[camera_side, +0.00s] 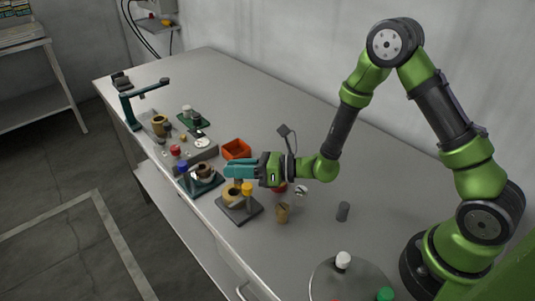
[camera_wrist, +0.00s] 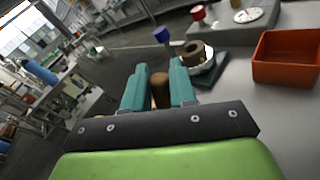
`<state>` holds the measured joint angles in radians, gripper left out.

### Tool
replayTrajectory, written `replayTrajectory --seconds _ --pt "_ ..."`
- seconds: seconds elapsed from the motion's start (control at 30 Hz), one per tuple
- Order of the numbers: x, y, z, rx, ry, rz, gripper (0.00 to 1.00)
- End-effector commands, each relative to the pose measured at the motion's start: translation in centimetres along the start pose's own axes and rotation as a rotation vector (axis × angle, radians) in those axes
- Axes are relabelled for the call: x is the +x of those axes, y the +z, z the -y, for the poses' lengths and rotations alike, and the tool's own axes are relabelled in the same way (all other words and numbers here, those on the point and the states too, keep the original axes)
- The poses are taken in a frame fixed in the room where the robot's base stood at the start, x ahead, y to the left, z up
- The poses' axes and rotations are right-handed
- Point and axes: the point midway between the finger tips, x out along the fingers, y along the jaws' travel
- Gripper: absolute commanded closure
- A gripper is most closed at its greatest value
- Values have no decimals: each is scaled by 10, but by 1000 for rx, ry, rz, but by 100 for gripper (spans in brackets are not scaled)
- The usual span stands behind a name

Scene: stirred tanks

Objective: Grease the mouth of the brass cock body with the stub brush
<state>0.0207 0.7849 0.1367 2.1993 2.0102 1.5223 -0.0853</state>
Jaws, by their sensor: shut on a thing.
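My gripper (camera_side: 232,170) lies level, its teal fingers pointing left over the front part of the bench. In the wrist view its fingers (camera_wrist: 159,90) are closed on a brown round-topped piece, which looks like the handle of the stub brush (camera_wrist: 160,88). The brush's lower end is hidden there. Just below the fingers in the side view, a brass-coloured body, which looks like the cock body (camera_side: 232,196), stands on a dark plate (camera_side: 240,213). I cannot tell whether the brush touches its mouth.
A yellow-topped piece (camera_side: 247,188) stands on the same plate. An orange bin (camera_side: 236,149) is behind the gripper. A dark plate with a blue-topped piece (camera_side: 183,167) is left.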

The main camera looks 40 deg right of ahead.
Motion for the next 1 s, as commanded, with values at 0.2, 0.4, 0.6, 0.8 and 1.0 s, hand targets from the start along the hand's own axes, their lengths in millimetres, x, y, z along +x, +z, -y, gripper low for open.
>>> replayTrajectory --seconds 0.2,0.4,0.6,0.8,1.0 --pt "-7 1 0 0 -2 0 100" --pt "-7 2 6 -1 -1 1 100" --pt "-1 1 7 0 0 1 100" --pt "0 0 1 1 1 -1 100" --pt "-4 3 3 -1 -2 1 100"
